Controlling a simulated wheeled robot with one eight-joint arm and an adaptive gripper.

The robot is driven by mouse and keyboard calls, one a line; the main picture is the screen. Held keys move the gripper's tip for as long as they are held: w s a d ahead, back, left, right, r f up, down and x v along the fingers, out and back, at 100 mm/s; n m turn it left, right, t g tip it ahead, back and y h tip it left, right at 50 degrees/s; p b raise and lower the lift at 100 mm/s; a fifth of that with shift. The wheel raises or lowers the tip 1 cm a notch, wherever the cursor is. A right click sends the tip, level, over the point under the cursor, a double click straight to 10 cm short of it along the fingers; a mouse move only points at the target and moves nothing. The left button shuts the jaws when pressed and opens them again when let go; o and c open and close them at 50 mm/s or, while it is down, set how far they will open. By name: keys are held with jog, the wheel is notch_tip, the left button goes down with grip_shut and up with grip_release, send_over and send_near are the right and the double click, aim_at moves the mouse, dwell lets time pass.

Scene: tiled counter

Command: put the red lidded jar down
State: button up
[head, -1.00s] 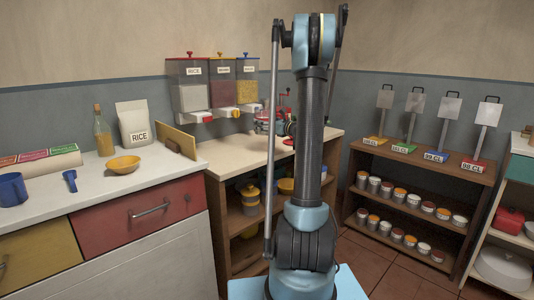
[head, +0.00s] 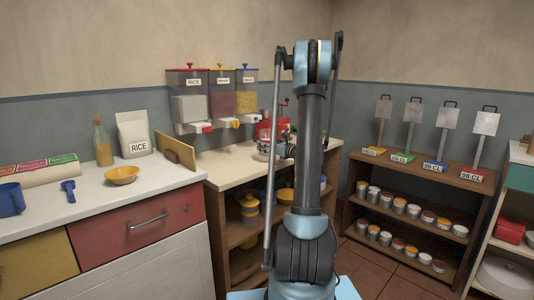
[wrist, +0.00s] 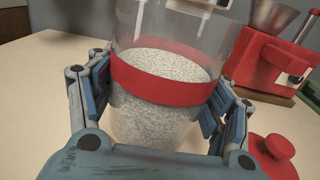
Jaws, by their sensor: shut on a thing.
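In the wrist view, my gripper (wrist: 156,97) is shut around a clear jar (wrist: 146,118) with a wide red band (wrist: 163,84). Blue finger pads press on both its sides. A red knobbed lid (wrist: 272,157) shows at the lower right, apart from the jar. In the head view, my arm hides most of the gripper and the jar.
A red machine with a metal hopper (wrist: 270,50) stands close on the right. In the head view, wall dispensers (head: 212,95) hang above the wooden counter (head: 222,177). The counter's left part is clear.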

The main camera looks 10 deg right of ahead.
jog(key=shift+f, duration=1.5)
jog(key=o, duration=1.8)
jog(key=shift+o, duration=0.2)
